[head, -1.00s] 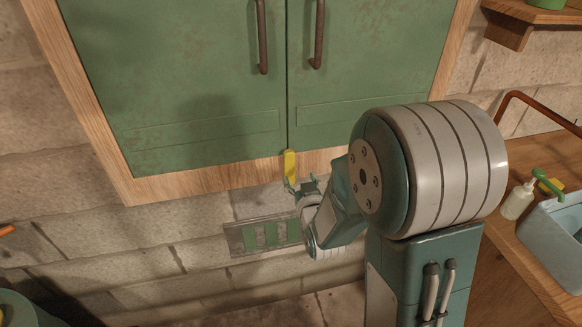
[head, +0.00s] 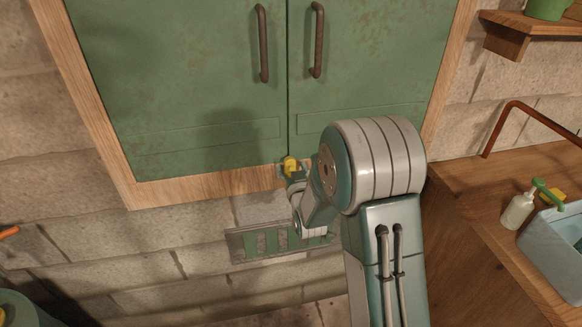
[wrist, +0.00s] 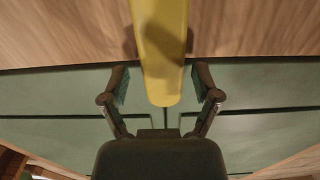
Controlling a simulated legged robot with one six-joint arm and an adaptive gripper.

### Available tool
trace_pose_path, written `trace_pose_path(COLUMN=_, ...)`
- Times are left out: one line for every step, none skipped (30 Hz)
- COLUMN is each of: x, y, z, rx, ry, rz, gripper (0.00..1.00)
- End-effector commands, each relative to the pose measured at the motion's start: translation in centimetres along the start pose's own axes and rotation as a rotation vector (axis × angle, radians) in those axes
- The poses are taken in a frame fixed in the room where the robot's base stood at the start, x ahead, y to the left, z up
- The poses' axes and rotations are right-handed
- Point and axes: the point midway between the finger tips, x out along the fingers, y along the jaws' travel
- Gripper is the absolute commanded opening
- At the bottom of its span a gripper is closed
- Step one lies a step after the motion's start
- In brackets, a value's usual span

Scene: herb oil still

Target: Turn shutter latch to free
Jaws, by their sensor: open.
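The yellow shutter latch (head: 290,164) sits on the wooden frame below the seam between two green shutter doors (head: 200,90). In the wrist view the latch (wrist: 160,50) is a long yellow bar in line with the seam, its rounded end overlapping the green doors. My gripper (head: 293,180) is at the latch and hides its lower part in the head view. In the wrist view my gripper (wrist: 161,88) is open, with one finger on each side of the latch's end. Gaps show between the fingers and the bar.
Two dark door handles (head: 263,45) hang above. At right a wooden counter (head: 475,200) holds a pump bottle (head: 518,210) and a blue basin (head: 560,245).

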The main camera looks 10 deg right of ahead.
Motion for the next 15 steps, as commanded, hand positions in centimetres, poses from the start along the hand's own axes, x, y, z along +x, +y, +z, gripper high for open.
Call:
trace_pose_path(x=0.27, y=-0.02, z=-0.04, rx=0.0, ry=0.001, rz=0.0, gripper=0.8)
trace_pose_path(x=0.36, y=-0.02, z=-0.05, rx=0.0, ry=0.002, rz=0.0, gripper=0.8)
trace_pose_path(x=0.42, y=-0.02, z=-0.05, rx=0.0, ry=0.001, rz=0.0, gripper=0.8)
trace_pose_path(x=0.45, y=-0.03, z=-0.06, rx=0.0, ry=0.001, rz=0.0, gripper=0.8)
trace_pose_path(x=0.45, y=-0.03, z=-0.06, rx=0.0, ry=0.001, rz=0.0, gripper=0.8)
trace_pose_path(x=0.44, y=-0.03, z=-0.05, rx=0.0, ry=0.001, rz=0.0, gripper=0.8)
trace_pose_path(x=0.44, y=-0.02, z=-0.05, rx=0.0, ry=0.001, rz=0.0, gripper=0.8)
trace_pose_path(x=0.43, y=-0.02, z=-0.05, rx=0.0, ry=0.001, rz=0.0, gripper=0.8)
trace_pose_path(x=0.43, y=-0.02, z=-0.05, rx=0.0, ry=0.001, rz=0.0, gripper=0.8)
trace_pose_path(x=0.43, y=-0.02, z=-0.05, rx=0.0, ry=0.001, rz=0.0, gripper=0.71)
trace_pose_path(x=0.43, y=-0.01, z=-0.05, rx=0.0, ry=0.001, rz=0.0, gripper=0.58)
trace_pose_path(x=0.42, y=0.01, z=-0.05, rx=0.0, ry=0.001, rz=0.0, gripper=0.4)
trace_pose_path(x=0.42, y=0.02, z=-0.05, rx=0.0, ry=0.001, rz=0.0, gripper=0.27)
trace_pose_path(x=0.42, y=0.03, z=-0.05, rx=0.001, ry=0.001, rz=0.0, gripper=0.13)
trace_pose_path(x=0.43, y=0.03, z=-0.05, rx=0.001, ry=0.001, rz=0.0, gripper=0.0)
